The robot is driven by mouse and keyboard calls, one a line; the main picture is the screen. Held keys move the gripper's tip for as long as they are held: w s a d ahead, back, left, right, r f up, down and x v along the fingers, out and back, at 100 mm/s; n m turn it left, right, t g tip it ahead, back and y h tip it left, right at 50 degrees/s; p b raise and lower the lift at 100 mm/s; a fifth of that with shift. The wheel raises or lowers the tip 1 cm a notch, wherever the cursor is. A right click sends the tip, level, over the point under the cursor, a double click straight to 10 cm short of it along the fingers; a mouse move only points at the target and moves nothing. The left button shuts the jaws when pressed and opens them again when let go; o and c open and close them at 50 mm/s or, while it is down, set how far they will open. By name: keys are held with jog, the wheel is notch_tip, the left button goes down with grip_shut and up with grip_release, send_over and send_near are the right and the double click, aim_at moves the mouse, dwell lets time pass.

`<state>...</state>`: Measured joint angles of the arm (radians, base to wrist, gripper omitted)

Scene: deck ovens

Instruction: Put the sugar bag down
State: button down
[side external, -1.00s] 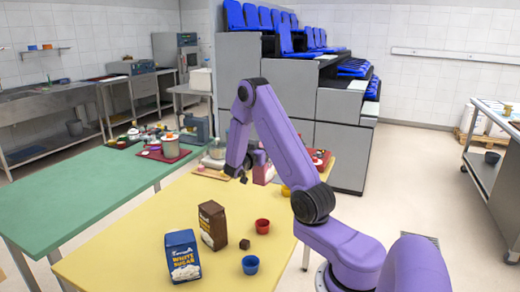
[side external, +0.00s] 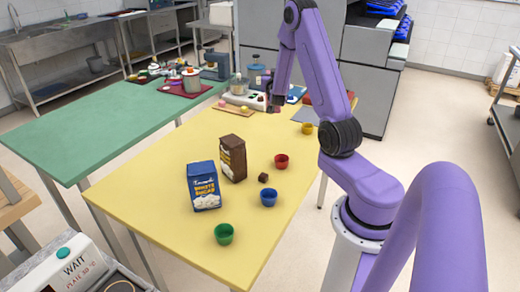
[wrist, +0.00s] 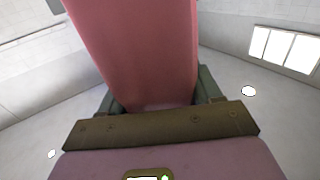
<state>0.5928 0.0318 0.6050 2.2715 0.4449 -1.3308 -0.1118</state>
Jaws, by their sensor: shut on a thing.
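In the wrist view, my gripper (wrist: 157,92) is shut on a long, dull-pink thing (wrist: 138,45). Its far end runs out of the picture, and no label shows, so I cannot tell whether it is a bag. In the side external view, my gripper (side external: 274,104) is small and dark at the far end of the yellow table, and what it holds is not clear. A blue bag marked as white sugar (side external: 203,187) stands upright on the table, far from my gripper. A brown bag (side external: 232,158) stands upright just behind it.
The yellow table (side external: 150,205) also bears red (side external: 281,161), blue (side external: 268,197), green (side external: 224,234) and yellow (side external: 307,128) cups and a small brown cube (side external: 263,177). A wooden board (side external: 232,109) and a white appliance (side external: 243,98) are near my gripper. The table's left part is clear.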

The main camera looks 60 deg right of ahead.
jog(key=a+f+n+t+y, duration=0.5)
jog(key=a+n+t+y, duration=0.55)
jog(key=y, duration=0.55)
notch_tip(320, 180, down, 8)
jog(key=d+n+g, duration=0.1)
jog(key=shift+w+n, duration=0.3)
jog(key=shift+n, duration=0.05)
dwell(0.4)
jog(key=shift+c, duration=1)
grip_release()
jog(key=shift+f, duration=0.15)
jog(key=s, duration=1.2)
